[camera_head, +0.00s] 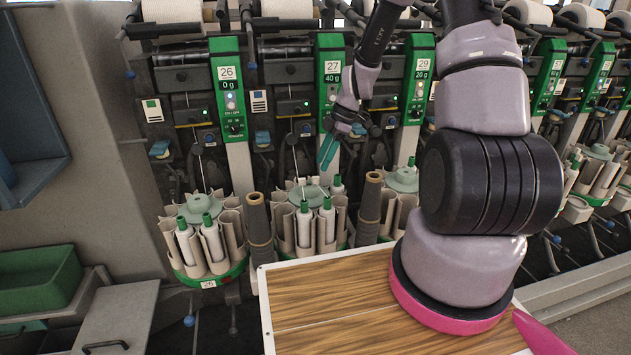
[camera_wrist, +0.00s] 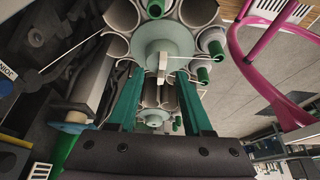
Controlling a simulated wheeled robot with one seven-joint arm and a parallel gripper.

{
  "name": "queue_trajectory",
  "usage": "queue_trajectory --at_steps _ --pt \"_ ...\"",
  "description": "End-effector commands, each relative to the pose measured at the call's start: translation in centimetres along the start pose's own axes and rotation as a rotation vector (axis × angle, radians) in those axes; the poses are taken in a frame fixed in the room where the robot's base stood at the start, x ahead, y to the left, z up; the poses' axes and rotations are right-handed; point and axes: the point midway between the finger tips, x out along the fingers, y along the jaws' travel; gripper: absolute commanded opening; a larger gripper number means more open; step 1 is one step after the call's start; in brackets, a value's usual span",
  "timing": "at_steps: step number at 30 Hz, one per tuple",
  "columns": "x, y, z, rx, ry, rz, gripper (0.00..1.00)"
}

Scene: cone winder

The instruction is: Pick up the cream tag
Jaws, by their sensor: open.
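A small cream piece that looks like the cream tag (camera_wrist: 163,64) shows in the wrist view, in front of the round grey-green disc of a bobbin magazine. I cannot tell whether it touches the disc. In the head view, a small pale spot (camera_head: 302,182) above the middle magazine may be the same piece, too small to be sure. My gripper (camera_wrist: 158,76) has its two teal fingers apart, with nothing held between them. The tag appears just beyond the fingertips, roughly between them. In the head view my gripper (camera_head: 328,152) hangs above the middle magazine, pointing down.
The middle magazine (camera_head: 310,247) holds several green-tipped bobbins in cream tubes. Dark brown posts (camera_head: 259,228) stand close on both sides. A wood-topped table (camera_head: 350,300) lies in front. Winder panels (camera_head: 331,75) rise behind. A magenta frame (camera_wrist: 250,75) is right in the wrist view.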

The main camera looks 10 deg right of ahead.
Motion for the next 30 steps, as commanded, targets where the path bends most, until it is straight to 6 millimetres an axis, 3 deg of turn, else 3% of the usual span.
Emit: queue_trajectory --at_steps 9,19,20,23,24,30 --pt "4.4 -0.5 -0.1 0.001 0.001 -0.004 0.5" --pt "5.1 -0.4 -0.1 0.0 -0.001 0.0 0.5" --pt "5.1 -0.4 -0.1 0.0 -0.001 0.0 0.42" --pt "5.1 -0.4 -0.1 0.0 -0.001 0.0 0.04" --pt "5.1 -0.4 -0.1 0.0 -0.001 0.0 0.0" --pt "5.1 -0.4 -0.1 0.001 -0.001 0.0 0.0"
